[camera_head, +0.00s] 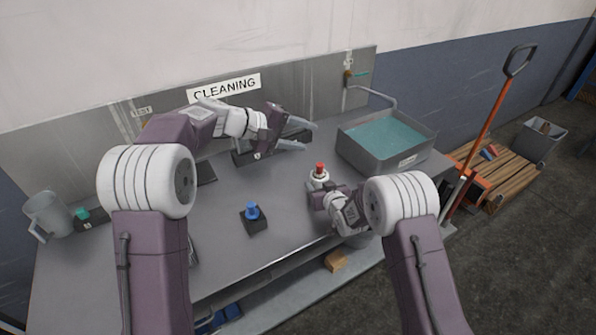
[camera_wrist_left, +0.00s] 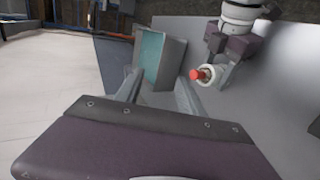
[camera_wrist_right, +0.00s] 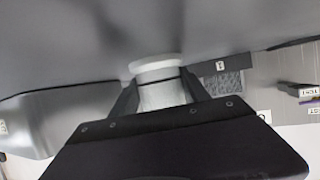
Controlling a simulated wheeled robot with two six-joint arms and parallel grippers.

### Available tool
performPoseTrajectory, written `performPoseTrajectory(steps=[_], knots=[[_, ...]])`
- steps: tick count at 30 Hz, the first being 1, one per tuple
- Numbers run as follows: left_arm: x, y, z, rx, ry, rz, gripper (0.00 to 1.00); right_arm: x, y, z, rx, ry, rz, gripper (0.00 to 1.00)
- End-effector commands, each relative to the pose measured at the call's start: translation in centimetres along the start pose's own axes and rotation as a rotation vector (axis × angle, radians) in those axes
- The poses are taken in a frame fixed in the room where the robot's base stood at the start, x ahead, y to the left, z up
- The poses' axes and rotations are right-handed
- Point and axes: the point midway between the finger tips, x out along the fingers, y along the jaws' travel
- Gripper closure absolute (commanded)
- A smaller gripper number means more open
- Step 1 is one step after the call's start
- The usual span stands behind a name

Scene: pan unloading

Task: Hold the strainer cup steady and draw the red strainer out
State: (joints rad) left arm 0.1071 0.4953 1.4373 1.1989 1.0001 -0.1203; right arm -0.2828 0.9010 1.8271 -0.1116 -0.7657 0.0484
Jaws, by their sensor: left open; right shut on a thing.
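The red strainer (camera_head: 320,168) stands up out of the white strainer cup (camera_head: 319,179), on the right half of the table. My right gripper (camera_head: 322,190) is shut on the cup; in the right wrist view its fingers flank the pale cup (camera_wrist_right: 160,90). The red strainer also shows in the left wrist view (camera_wrist_left: 197,74), with the white ring of the cup (camera_wrist_left: 209,76) around it. My left gripper (camera_head: 308,136) is open and empty, higher up and behind the cup, beside the basin. Its two fingers show apart in the left wrist view (camera_wrist_left: 157,90).
A grey basin of teal water (camera_head: 388,140) stands right of the cup, with a tap behind it. A blue-topped piece on a dark block (camera_head: 253,216) stands in front, to the left. A clear jug (camera_head: 46,216) is at the far left. The table's middle is mostly clear.

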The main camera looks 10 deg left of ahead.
Motion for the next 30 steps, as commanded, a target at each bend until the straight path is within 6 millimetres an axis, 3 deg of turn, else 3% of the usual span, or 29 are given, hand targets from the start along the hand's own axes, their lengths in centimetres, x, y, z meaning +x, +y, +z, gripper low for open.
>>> performPoseTrajectory(steps=[6,10,15,22,30], knots=[[2.5,-3.7,-0.4,-0.998,-0.043,0.094,0.54,0.0,0.0,-0.1,0.0,0.001,0.0,0.93],[4.0,-8.0,-0.9,-1.489,-0.058,0.134,0.54,0.0,0.0,-0.1,0.0,0.001,0.0,0.93],[4.8,-11.2,-0.9,-1.585,-0.048,0.122,0.54,0.0,0.0,-0.1,0.0,0.001,0.0,0.93],[5.5,-11.3,-1.0,-1.585,-0.047,0.119,0.54,0.0,0.0,0.0,0.0,0.001,0.0,0.93],[11.3,-10.8,-1.2,-1.583,-0.049,0.116,0.54,0.0,0.0,-0.1,0.0,0.002,0.0,0.93]])
